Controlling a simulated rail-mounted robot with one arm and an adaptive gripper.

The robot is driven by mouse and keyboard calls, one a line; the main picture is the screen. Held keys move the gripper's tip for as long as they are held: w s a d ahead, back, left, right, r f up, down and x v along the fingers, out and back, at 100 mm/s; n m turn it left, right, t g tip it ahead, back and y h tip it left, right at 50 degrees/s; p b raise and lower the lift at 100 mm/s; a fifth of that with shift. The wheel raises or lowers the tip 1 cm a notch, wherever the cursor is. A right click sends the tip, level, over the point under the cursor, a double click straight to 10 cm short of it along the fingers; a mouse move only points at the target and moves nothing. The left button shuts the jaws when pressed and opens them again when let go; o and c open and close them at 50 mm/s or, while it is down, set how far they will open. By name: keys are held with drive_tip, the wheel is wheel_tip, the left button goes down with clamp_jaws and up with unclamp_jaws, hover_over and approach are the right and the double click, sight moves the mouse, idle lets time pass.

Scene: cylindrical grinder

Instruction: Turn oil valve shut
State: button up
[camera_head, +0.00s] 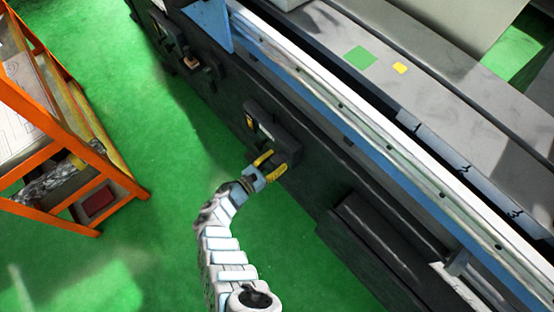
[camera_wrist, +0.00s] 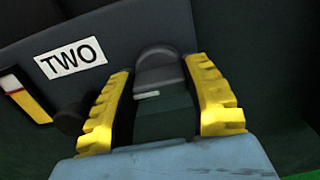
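A dark grey rounded handle (camera_wrist: 158,68), which looks like the oil valve, shows in the wrist view beside a white label reading TWO (camera_wrist: 70,57). A small light mark lies across its lower part. My gripper (camera_wrist: 160,85) has its two yellow fingers spread, one on each side of the handle. I cannot tell whether either finger touches it. In the head view my gripper (camera_head: 271,166) is at the dark valve housing (camera_head: 283,143) on the machine's front side. The handle itself is hard to make out there.
A yellow-and-white sticker (camera_wrist: 22,97) and a dark knob (camera_wrist: 70,118) sit left of the handle. The machine bed (camera_head: 340,105) runs diagonally above my gripper. An orange rack (camera_head: 50,150) stands at left. Green floor (camera_head: 165,135) lies clear between them.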

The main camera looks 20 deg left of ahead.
drive_tip(key=shift+a+r+m+p, duration=0.1)
drive_tip(key=shift+m+p, duration=0.25)
drive_tip(key=shift+m, duration=0.15)
drive_tip(key=shift+m+p, duration=0.3)
drive_tip(key=shift+m, duration=1.2)
drive_tip(key=m+b, duration=0.1)
drive_tip(key=m, duration=0.1)
drive_tip(key=m+b, duration=0.1)
drive_tip(key=m, duration=0.1)
drive_tip(key=shift+f+b, duration=0.35)
drive_tip(key=shift+b, duration=0.05)
drive_tip(key=m+b, duration=0.6)
drive_tip(key=b, duration=0.1)
drive_tip(key=shift+f+m, duration=0.1)
drive_tip(key=shift+m, duration=0.2)
drive_tip(key=m+b, duration=0.1)
drive_tip(key=b, duration=0.1)
drive_tip(key=m+b, duration=0.2)
drive_tip(key=shift+r, duration=0.25)
drive_tip(key=shift+m, duration=0.3)
